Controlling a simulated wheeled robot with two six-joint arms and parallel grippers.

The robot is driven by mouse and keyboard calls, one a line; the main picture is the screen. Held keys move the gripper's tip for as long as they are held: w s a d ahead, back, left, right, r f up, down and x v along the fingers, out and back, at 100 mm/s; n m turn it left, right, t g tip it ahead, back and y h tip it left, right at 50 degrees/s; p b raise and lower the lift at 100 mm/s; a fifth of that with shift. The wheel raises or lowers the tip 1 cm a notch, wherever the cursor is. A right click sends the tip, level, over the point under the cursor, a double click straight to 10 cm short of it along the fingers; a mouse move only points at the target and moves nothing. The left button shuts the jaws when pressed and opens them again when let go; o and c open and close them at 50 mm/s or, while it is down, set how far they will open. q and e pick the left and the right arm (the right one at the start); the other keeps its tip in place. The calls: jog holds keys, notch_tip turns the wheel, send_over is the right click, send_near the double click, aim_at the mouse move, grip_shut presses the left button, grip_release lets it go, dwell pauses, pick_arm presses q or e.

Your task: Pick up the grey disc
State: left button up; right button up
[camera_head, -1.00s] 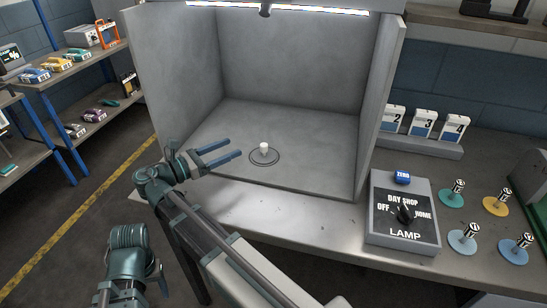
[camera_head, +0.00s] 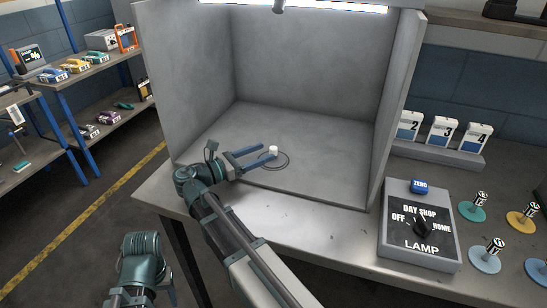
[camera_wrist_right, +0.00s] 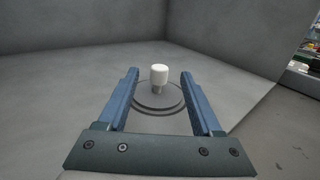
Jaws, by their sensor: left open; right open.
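The grey disc (camera_head: 282,164) lies flat on the booth floor, with a white knob (camera_head: 273,150) standing upright at its middle. In the right wrist view the disc (camera_wrist_right: 158,104) and knob (camera_wrist_right: 159,75) sit centrally ahead. My right gripper (camera_head: 268,153) is open, its blue fingers low over the booth floor, tips reaching the disc's near side. In the wrist view the knob shows between the fingertips, with gaps on both sides. My left gripper (camera_head: 134,299) is at the bottom left, outside the booth, its fingers not showing.
The grey booth's side wall (camera_head: 398,110) stands right of the disc. A lamp control box (camera_head: 420,238) and several coloured discs with knobs, including a teal one (camera_head: 471,212), are right of it. Numbered cards (camera_head: 443,134) stand behind. The booth floor around the disc is clear.

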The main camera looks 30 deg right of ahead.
aim_at(281, 156)
jog(key=shift+w+d+r, duration=0.1)
jog(key=shift+w+d, duration=0.05)
jog(key=shift+d, duration=1.75)
jog(key=shift+w+d+r, duration=0.1)
jog(key=shift+d, duration=1.8)
grip_shut()
